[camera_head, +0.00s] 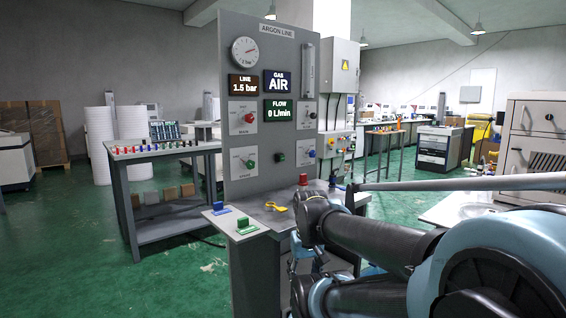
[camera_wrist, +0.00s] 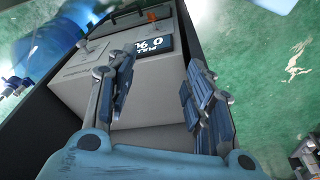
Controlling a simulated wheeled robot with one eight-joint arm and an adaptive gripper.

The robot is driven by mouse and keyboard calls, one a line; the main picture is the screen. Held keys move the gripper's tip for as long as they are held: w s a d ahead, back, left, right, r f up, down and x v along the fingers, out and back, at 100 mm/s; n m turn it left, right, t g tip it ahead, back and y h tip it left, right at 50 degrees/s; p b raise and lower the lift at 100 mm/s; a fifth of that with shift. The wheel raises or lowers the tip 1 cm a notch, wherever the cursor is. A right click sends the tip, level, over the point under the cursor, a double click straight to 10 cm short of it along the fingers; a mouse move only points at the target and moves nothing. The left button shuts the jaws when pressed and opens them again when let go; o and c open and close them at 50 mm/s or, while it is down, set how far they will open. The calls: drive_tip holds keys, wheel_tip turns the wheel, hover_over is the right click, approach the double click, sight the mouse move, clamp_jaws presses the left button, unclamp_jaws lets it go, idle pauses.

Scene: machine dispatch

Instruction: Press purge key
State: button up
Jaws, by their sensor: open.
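In the head view a grey upright panel (camera_head: 270,185) headed ARGON LINE carries a round gauge (camera_head: 245,51) and displays reading LINE 1.5 bar, GAS AIR and FLOW 0 L/min. I cannot tell which control is the purge key. In the wrist view my gripper (camera_wrist: 158,75) is open with nothing between its fingers. It is over a grey box (camera_wrist: 90,75) with a dark display (camera_wrist: 152,44), partly covered by a finger. My arm hides part of the panel's shelf in the head view.
The shelf holds a blue block (camera_head: 220,208), a green block (camera_head: 246,226), a yellow piece (camera_head: 276,207) and a red piece (camera_head: 303,179). A side table (camera_head: 165,152) with several small items stands left. Green floor is clear at front left.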

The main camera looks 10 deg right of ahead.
clamp_jaws()
idle(1.1)
